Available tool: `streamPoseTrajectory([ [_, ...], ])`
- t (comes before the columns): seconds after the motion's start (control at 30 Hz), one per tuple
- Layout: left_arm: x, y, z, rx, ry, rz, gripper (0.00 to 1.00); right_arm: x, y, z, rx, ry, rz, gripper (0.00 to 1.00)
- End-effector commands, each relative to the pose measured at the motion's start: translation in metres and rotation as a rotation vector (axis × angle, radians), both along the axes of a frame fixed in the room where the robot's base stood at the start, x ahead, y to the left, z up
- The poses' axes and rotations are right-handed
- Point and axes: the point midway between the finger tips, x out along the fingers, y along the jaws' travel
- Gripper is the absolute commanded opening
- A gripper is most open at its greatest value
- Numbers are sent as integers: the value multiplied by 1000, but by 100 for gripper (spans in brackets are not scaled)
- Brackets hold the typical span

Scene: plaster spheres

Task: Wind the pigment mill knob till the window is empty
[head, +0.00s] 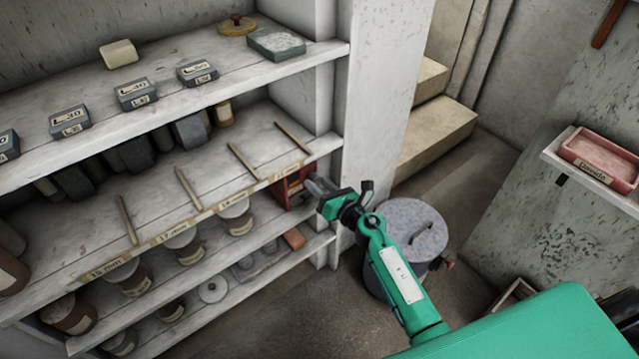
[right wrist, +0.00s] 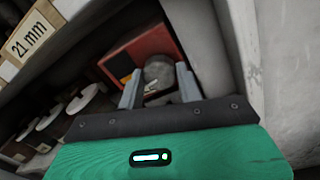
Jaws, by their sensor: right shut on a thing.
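The pigment mill (head: 283,190) is a red box at the right end of a lower shelf. In the right wrist view the red mill (right wrist: 140,52) fills the middle, with a round grey knob (right wrist: 158,72) on its front. A small yellow-orange patch (right wrist: 127,78) shows on the front, left of the knob; it looks like the window with colour in it, partly hidden by a finger. My right gripper (head: 320,187) reaches the mill's front, and its two fingers (right wrist: 158,84) are shut on the knob from both sides. My left gripper is out of view.
Shelf boards with thin rods, labelled blocks and jars (head: 236,216) lie left of the mill. A white pillar (head: 375,100) stands close on the right. A grey lidded bin (head: 425,232) is below my right arm. A red tray (head: 600,158) sits at far right.

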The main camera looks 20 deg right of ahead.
Motion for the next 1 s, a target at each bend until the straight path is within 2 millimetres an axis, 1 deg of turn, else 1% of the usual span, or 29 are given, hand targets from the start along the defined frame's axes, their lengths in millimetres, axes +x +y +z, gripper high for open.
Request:
streamPoseTrajectory([
  [0.03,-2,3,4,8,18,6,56,0,0,2,37,15,1,13],
  [0.23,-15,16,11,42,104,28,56,0,0,1,216,79,0,13],
  [0.77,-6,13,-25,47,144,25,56,0,0,1,690,252,-2,13],
  [1.0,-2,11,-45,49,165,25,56,0,0,1,905,330,-2,13],
])
